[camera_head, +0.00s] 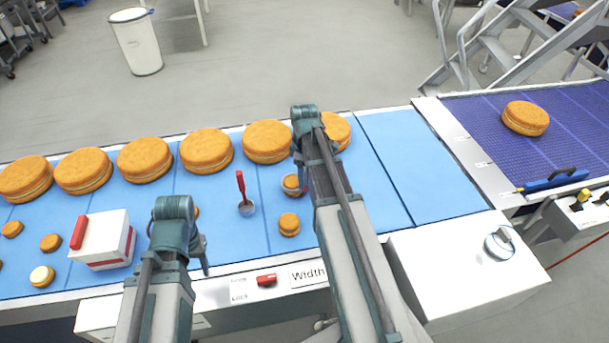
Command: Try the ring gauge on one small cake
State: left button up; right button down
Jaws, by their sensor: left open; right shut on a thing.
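Small round cakes lie on the blue belt. One small cake (290,182) is beside my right gripper (302,182), partly hidden by the arm. A thin grey ring, seemingly the ring gauge (284,189), shows at this cake's edge. My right gripper is shut on the gauge, whose grip is mostly hidden. I cannot tell whether the ring is down around the cake or just above it. Another small cake (289,224) sits nearer, apart from it. My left gripper (203,258) is open and empty over the near part of the belt.
Large filled cakes (206,150) line the far side of the belt (225,235). A red-handled tool with a grey round end (246,208) stands left of the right gripper. A white box with a red handle (103,245) is at left. The belt's right end is clear.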

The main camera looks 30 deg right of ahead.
pick_arm(q)
jog(key=shift+f+b, duration=1.6)
pick_arm(e)
jog(key=shift+f, duration=1.65)
jog(key=shift+r, duration=0.1)
jog(key=shift+r+p, duration=4.85)
jog(key=shift+p, duration=0.15)
pick_arm(q)
notch_tip(320, 180, up, 10)
